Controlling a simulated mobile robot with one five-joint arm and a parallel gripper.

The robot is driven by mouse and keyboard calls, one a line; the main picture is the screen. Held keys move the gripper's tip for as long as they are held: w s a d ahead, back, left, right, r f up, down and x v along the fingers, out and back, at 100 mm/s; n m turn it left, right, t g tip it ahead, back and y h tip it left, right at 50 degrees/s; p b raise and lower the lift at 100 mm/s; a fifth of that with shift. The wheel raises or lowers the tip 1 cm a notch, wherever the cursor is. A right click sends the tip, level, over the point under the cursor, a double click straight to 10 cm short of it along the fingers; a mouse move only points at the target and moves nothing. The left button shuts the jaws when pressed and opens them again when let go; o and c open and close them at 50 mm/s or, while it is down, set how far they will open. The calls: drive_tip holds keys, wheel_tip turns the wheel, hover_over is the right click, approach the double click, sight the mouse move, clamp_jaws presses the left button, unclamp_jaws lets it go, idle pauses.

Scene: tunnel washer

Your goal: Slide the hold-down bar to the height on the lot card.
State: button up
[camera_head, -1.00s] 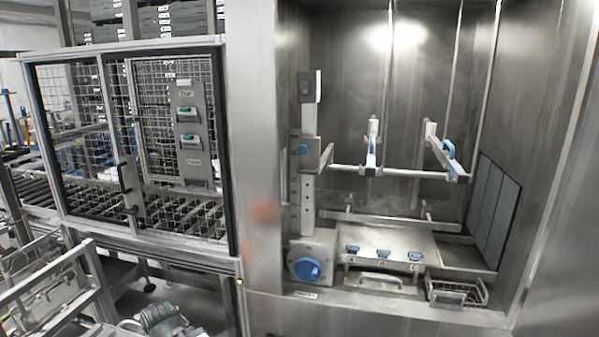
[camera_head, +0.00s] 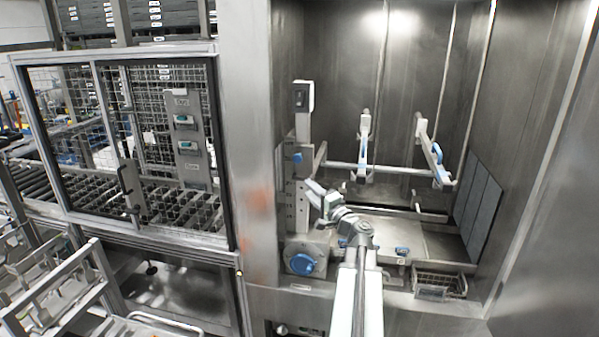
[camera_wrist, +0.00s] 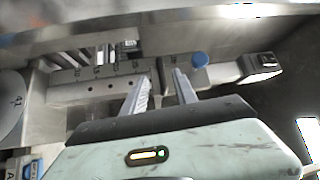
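The hold-down bar (camera_head: 345,165) runs level across the washer chamber, with two blue-edged arms on it. Its carriage has a blue knob (camera_head: 297,157) and sits high on an upright post (camera_head: 297,212) with a row of holes. My gripper (camera_head: 314,192) is in front of the post, below the knob. In the wrist view my gripper (camera_wrist: 164,68) is open, its two fingers apart and pointing at the post (camera_wrist: 95,90), which shows scale marks. The blue knob (camera_wrist: 199,60) is just right of the fingertips there; contact cannot be told. I cannot make out a readable lot card.
A large blue rotary knob (camera_head: 301,264) is at the post's foot. A dark-faced box (camera_head: 303,96) tops the post. A wire basket (camera_head: 440,285) stands at the chamber's front right. A mesh guard door (camera_head: 150,150) is left of the steel wall. The upper chamber is open space.

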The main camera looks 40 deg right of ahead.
sight(300, 179)
drive_tip(key=x, duration=0.4)
drive_tip(key=p+x, duration=0.1)
drive_tip(key=x, duration=0.2)
drive_tip(key=shift+w+d+r, duration=0.1)
drive_tip(key=shift+w+d, duration=0.2)
clamp_jaws()
drive_tip(key=shift+r, duration=0.1)
idle(1.0)
